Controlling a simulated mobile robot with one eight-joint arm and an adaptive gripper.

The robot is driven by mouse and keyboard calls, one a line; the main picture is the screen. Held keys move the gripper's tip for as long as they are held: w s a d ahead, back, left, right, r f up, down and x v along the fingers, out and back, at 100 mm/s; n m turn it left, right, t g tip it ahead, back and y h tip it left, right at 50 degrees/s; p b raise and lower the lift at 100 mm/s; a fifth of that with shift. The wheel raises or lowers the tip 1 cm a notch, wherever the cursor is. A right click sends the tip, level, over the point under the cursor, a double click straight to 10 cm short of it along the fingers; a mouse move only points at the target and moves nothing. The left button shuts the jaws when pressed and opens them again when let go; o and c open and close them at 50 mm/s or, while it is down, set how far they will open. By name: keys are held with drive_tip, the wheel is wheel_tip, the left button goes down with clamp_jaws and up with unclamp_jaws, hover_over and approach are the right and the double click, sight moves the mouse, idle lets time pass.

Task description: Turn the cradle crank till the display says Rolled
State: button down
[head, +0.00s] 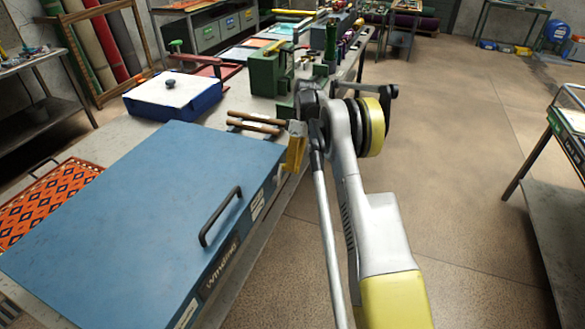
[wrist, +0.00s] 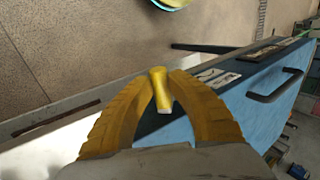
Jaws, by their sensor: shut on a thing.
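The large blue cradle box (head: 140,190) lies on the bench at the left, with a black handle (head: 219,217) on top. A dark display (head: 221,264) on its side reads "Winding". My gripper (head: 293,152) is at the box's far right corner, over the bench edge. In the wrist view my yellow fingers (wrist: 160,82) are shut around a short yellow crank grip (wrist: 161,92), whose end sticks out between them. The rest of the crank is hidden by the fingers and my wrist. The blue box (wrist: 262,95) also shows there, at the right.
Open floor (head: 470,130) lies to the right, before another table (head: 560,200).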

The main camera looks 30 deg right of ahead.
idle(0.4)
drive_tip(key=c, duration=1.3)
unclamp_jaws()
drive_tip(key=shift+o, duration=0.2)
drive_tip(key=v, duration=0.7)
drive_tip(key=shift+d+r, duration=0.15)
drive_tip(key=shift+w, duration=0.1)
